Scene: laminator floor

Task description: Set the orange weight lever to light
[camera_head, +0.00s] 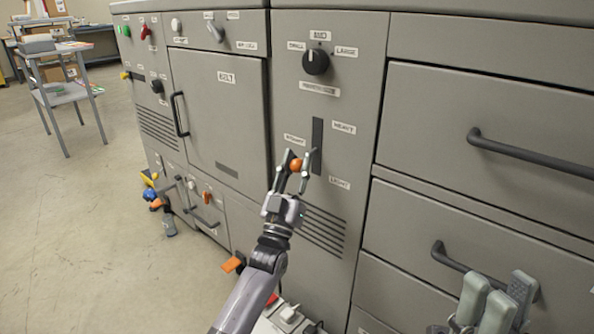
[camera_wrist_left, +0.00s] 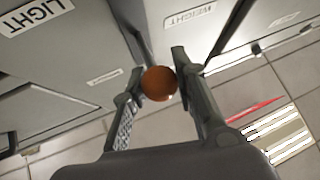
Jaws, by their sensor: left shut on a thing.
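The orange weight lever's ball knob (camera_head: 296,165) sits in front of a dark vertical slot (camera_head: 318,146) on the grey machine front. A HEAVY label (camera_head: 343,128) is beside the slot's top and a LIGHT label (camera_head: 339,183) is near its bottom. In the head view, the knob appears level with the slot's lower part; its stem is hidden. My left gripper (camera_head: 292,170) is shut on the knob, one finger on each side. The left wrist view shows the knob (camera_wrist_left: 159,83) between the fingertips. My right gripper (camera_head: 490,300) is at the lower right, its opening unclear.
A size dial (camera_head: 316,61) is above the slot. Drawers with dark handles (camera_head: 530,146) stand to the right, and a BELT door (camera_head: 220,100) to the left. An orange pedal (camera_head: 233,262) is low near my left arm. Open floor (camera_head: 70,220) lies at the left.

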